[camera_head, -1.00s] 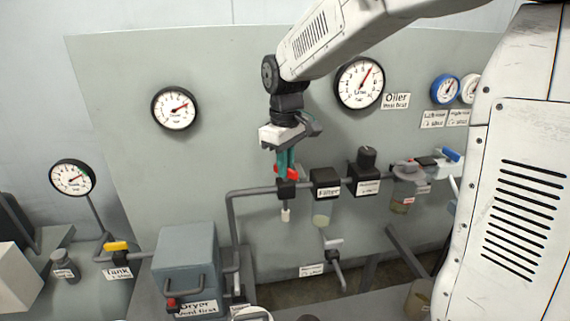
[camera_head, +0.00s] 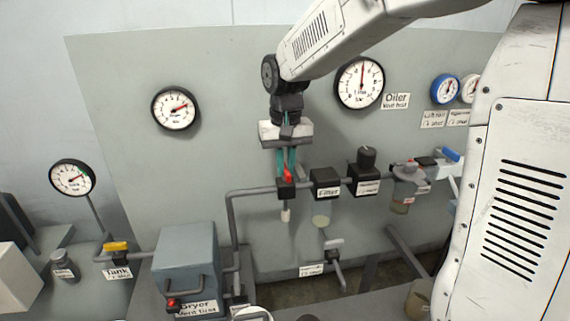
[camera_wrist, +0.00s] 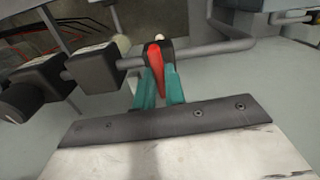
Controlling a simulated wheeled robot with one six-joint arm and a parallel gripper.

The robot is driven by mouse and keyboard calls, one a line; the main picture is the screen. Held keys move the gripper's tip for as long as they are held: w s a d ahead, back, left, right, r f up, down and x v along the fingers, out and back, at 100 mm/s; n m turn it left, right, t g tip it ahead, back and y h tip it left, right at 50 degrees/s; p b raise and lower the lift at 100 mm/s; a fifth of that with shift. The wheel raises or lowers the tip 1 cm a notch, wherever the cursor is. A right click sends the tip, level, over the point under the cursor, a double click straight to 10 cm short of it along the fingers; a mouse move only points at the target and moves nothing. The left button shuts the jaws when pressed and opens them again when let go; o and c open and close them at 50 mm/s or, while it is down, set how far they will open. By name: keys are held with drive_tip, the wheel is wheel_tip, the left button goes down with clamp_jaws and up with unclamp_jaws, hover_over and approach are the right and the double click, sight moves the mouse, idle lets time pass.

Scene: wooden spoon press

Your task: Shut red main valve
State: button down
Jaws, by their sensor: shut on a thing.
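The red main valve has a red handle (camera_head: 288,174) on a black body (camera_head: 286,190), set in the grey pipe left of the filter. In the wrist view the red handle (camera_wrist: 156,66) stands out from the pipe towards my gripper, crosswise to the pipe. My gripper (camera_head: 287,168) has teal fingers, shut on the handle with one finger on each side. The fingers also show in the wrist view (camera_wrist: 158,80). The handle's far end on the valve body is partly hidden in the head view.
The filter (camera_head: 326,183), another black unit (camera_head: 364,178) and the oiler bowl (camera_head: 405,190) stand close to the right. The large gauge (camera_head: 360,82) hangs above. The dryer (camera_head: 187,262) is at lower left, and a yellow tank valve (camera_head: 115,246) is farther left.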

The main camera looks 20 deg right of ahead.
sight(286, 167)
drive_tip(key=shift+m, duration=0.4)
drive_tip(key=c, duration=1.5)
unclamp_jaws()
drive_tip(key=shift+o, duration=0.2)
wheel_tip(286, 167, up, 8)
drive_tip(key=shift+f, duration=0.1)
